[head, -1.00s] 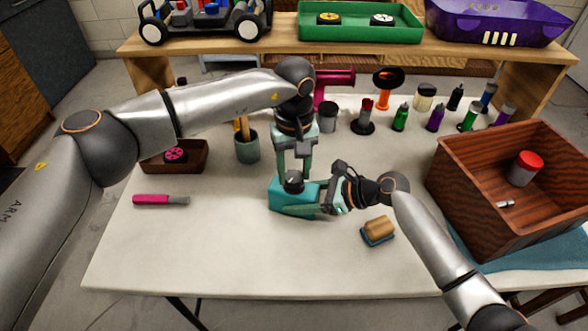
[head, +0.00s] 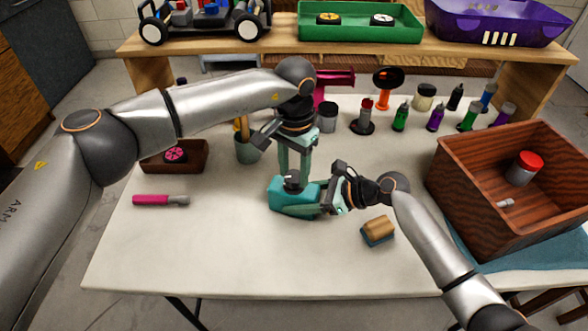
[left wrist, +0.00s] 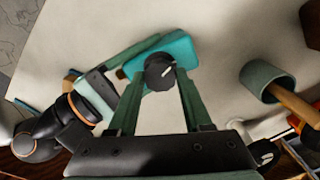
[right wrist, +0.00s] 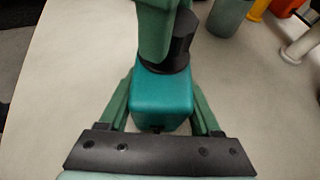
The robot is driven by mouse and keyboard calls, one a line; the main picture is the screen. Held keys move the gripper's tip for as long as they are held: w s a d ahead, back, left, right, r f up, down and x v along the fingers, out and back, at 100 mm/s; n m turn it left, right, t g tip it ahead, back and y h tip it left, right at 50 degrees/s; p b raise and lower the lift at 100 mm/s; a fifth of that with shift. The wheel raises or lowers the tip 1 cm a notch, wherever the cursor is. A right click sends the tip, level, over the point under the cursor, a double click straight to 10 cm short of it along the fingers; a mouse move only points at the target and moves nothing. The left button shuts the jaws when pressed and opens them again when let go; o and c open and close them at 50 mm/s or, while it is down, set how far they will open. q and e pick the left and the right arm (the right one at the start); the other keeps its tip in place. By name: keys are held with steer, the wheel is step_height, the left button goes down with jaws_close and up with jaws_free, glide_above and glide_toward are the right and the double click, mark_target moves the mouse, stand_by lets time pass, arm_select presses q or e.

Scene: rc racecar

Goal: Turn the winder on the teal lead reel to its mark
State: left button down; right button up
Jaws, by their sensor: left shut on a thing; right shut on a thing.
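The teal lead reel (head: 290,199) is a box on the table, with a black round winder (head: 292,181) on top. My left gripper (head: 294,176) points down from above and is shut on the winder. In the left wrist view the winder (left wrist: 159,72) sits between the left fingertips and shows a white line; I cannot make out the mark. My right gripper (head: 308,203) is shut on the reel from the right side. In the right wrist view the reel's teal body (right wrist: 163,98) is between the two green fingers.
A sponge-like block (head: 378,230) lies to the right of the reel. A pink-handled tool (head: 160,200) lies to the left. A cup (head: 246,150) stands behind my left gripper, and several bottles stand further back. A wooden crate (head: 470,215) is at right. The front table is clear.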

mark_target(294, 176)
arm_select(q)
steer(key=shift+m, duration=0.9)
steer(key=shift+c, duration=1.5)
jaws_free()
step_height(294, 176, up, 12)
